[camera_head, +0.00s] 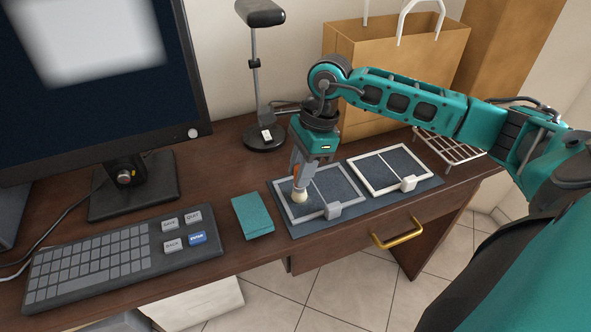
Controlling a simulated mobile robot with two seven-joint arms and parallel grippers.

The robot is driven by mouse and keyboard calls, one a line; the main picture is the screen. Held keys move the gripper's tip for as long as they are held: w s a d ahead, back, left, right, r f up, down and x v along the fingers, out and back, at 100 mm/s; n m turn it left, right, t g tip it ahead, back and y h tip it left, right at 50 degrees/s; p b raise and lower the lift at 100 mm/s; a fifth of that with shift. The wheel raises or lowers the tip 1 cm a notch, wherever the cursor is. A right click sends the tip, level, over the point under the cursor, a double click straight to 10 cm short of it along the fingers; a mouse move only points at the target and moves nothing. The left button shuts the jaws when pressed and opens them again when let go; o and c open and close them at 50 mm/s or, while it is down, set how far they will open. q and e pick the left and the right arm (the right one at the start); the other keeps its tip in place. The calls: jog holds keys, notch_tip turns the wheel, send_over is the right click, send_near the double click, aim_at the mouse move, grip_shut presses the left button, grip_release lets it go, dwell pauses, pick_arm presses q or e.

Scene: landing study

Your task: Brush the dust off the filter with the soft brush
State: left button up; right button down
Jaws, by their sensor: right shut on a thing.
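My right gripper (298,172) is shut on a soft brush (300,195), whose pale bristles point down. A second white-framed filter (411,159) lies to the right on the same dark mat (432,184). Dust is too fine to make out. The gripper and brush hide part of the left filter. My left gripper is not in view.
A keyboard (90,262) and a teal pad (252,215) lie left of the mat. A monitor (95,100) and a desk lamp (265,135) stand behind. A paper bag (350,45) and a wire rack (450,148) are at the back right. The drawer handle (398,235) sticks out in front.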

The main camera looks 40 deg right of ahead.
jog(key=shift+s+d+f+b, duration=0.1)
jog(key=shift+d+b, duration=0.05)
jog(key=shift+d, duration=0.3)
jog(key=shift+s+d+f+b, duration=0.1)
jog(key=shift+d+b, duration=0.05)
jog(key=shift+d, duration=0.25)
jog(key=shift+w+r, duration=0.15)
jog(key=shift+w, duration=0.3)
jog(key=shift+w+a, duration=0.2)
jog(key=shift+a, duration=0.7)
jog(key=shift+w+a, duration=0.2)
jog(key=shift+a, duration=0.8)
jog(key=shift+w+b, duration=0.35)
jog(key=shift+b, duration=0.05)
jog(key=shift+w, duration=0.1)
jog(key=shift+s+d+f, duration=0.1)
jog(key=shift+d, duration=0.4)
jog(key=shift+s+d+f, duration=0.1)
jog(key=shift+d, duration=0.35)
jog(key=shift+s+d+r+b, duration=0.1)
jog(key=shift+s+d+b, duration=0.15)
jog(key=shift+d, duration=0.35)
jog(key=shift+s+d+b, duration=0.1)
jog(key=shift+d+b, duration=0.15)
jog(key=shift+d, duration=0.35)
